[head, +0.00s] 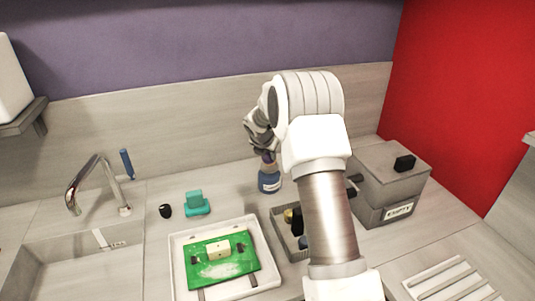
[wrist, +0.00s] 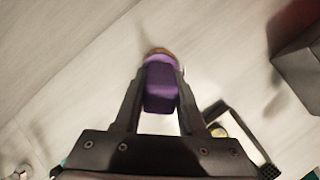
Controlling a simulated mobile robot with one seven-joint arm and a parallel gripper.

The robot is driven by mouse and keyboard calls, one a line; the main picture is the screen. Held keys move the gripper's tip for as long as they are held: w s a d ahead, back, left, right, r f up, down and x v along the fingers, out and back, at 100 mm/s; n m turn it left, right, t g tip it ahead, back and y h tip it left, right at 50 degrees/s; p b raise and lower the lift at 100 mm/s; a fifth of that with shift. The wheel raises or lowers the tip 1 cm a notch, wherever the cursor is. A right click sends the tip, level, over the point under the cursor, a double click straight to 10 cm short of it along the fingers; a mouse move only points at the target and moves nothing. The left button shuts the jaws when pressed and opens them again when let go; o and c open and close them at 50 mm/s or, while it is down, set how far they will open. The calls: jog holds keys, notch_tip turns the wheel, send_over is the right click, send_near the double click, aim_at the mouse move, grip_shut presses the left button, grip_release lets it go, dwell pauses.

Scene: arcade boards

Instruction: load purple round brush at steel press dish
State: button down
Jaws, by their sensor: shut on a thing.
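My gripper (wrist: 160,85) is shut on the purple round brush (wrist: 160,88); a brown end shows beyond its purple body in the wrist view.
A white tray (head: 178,277) holds a green board (head: 215,270). A grey tray (head: 284,242) with small items sits beside my arm. A lidded grey box (head: 392,180) labelled EMPTY stands right. A teal block (head: 196,206) and black object (head: 165,211) lie left, near the sink (head: 70,265).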

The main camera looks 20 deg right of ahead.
jog(key=shift+s+f, duration=0.1)
jog(key=shift+f, duration=0.95)
dwell(2.1)
notch_tip(320, 180, up, 7)
jog(key=p, duration=0.6)
jog(key=shift+r, duration=0.15)
dwell(0.7)
